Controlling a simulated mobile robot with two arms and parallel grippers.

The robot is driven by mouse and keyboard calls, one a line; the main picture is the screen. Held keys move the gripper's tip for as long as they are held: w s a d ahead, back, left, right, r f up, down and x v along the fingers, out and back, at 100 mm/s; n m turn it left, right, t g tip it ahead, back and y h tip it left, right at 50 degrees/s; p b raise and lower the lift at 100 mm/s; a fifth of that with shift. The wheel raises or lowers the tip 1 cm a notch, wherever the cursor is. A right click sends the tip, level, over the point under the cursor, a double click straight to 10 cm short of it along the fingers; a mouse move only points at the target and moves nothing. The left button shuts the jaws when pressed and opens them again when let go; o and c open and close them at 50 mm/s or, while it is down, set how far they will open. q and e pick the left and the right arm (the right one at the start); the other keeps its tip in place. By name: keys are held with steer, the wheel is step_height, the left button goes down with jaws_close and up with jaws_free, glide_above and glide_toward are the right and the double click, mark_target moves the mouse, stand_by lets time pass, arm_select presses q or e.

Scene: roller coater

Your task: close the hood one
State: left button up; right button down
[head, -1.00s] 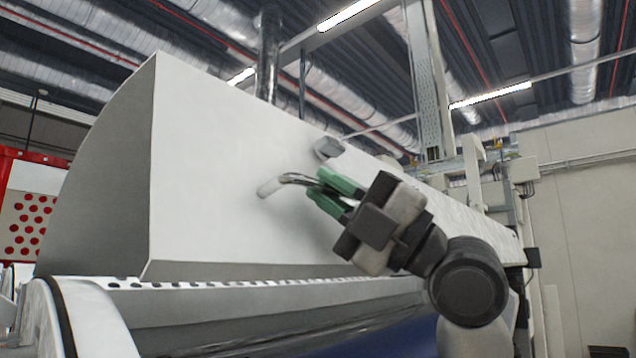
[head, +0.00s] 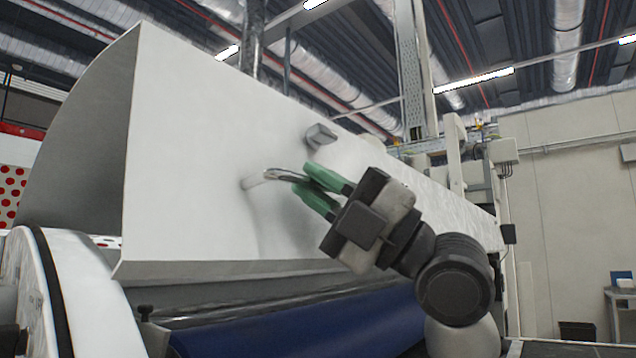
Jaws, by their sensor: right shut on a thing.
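The hood (head: 190,150) is a long white cover with a curved side panel, seen from its front left in the head view. A metal handle (head: 262,179) sticks out of its front face. My right gripper (head: 312,184) has green fingers and is shut on the handle's right part. The hood's lower edge stands above a blue roller (head: 300,322), with an open gap between them. My left gripper is not in view.
A small grey block (head: 320,136) sits on the hood above the handle. A white curved side housing (head: 75,300) stands at the lower left. A red-dotted panel (head: 12,190) is at the far left. Open floor and a small table (head: 620,300) lie far right.

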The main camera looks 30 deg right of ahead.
steer(key=c, duration=1.4)
jaws_free()
steer(key=shift+w, duration=0.15)
steer(key=shift+c, duration=0.2)
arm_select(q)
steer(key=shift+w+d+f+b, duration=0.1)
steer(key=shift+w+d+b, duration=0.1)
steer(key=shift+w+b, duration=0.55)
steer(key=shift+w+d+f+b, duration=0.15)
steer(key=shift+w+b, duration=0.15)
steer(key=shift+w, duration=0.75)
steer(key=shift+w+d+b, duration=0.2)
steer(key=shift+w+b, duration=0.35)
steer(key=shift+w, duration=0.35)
arm_select(e)
steer(key=v, duration=1.1)
jaws_close()
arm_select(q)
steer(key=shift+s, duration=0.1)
arm_select(e)
steer(key=shift+w, duration=0.1)
